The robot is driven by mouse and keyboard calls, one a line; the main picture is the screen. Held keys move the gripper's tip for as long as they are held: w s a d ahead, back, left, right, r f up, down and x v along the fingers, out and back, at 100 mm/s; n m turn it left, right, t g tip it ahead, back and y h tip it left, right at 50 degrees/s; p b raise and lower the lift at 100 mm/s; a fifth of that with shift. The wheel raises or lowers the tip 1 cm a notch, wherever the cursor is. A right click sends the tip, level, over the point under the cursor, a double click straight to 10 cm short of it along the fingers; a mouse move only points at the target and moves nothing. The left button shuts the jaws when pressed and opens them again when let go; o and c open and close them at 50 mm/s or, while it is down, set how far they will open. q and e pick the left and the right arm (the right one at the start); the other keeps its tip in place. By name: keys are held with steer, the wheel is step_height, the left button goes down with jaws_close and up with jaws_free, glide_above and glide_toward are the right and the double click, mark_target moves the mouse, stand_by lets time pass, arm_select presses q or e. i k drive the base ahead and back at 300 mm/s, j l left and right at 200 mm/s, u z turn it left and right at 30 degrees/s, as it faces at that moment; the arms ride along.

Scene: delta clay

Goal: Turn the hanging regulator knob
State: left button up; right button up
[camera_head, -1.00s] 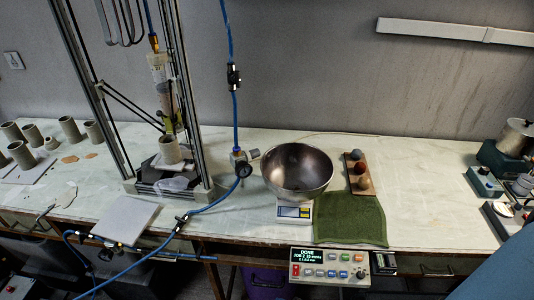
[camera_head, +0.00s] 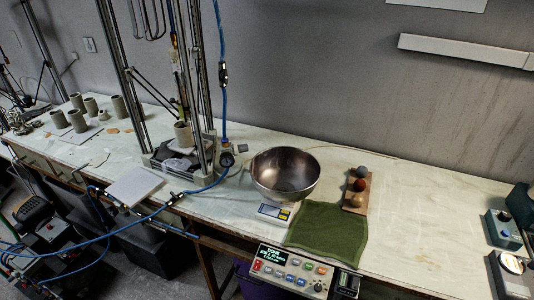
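The regulator (camera_head: 227,158) hangs on the blue air hose (camera_head: 222,110) just right of the metal printer frame, in the head view. It has a round dark gauge and a small grey body at its top. Its knob is too small to make out clearly. The hose comes down from above through a black valve (camera_head: 222,75) and runs on from the regulator to the lower left. Neither of my grippers shows in this view.
A steel bowl (camera_head: 285,174) on a scale (camera_head: 274,212) stands right of the regulator. A green towel (camera_head: 327,232) and a wooden board with balls (camera_head: 356,190) lie further right. A control box (camera_head: 296,272) sits at the front edge. The table's right part is mostly clear.

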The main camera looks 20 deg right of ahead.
mark_target(242, 148)
steer(key=k+l, duration=0.25)
steer(key=l, duration=0.15)
steer(key=k+l, duration=0.25)
steer(key=l, duration=0.15)
steer(key=k+l, duration=0.25)
steer(key=l, duration=0.15)
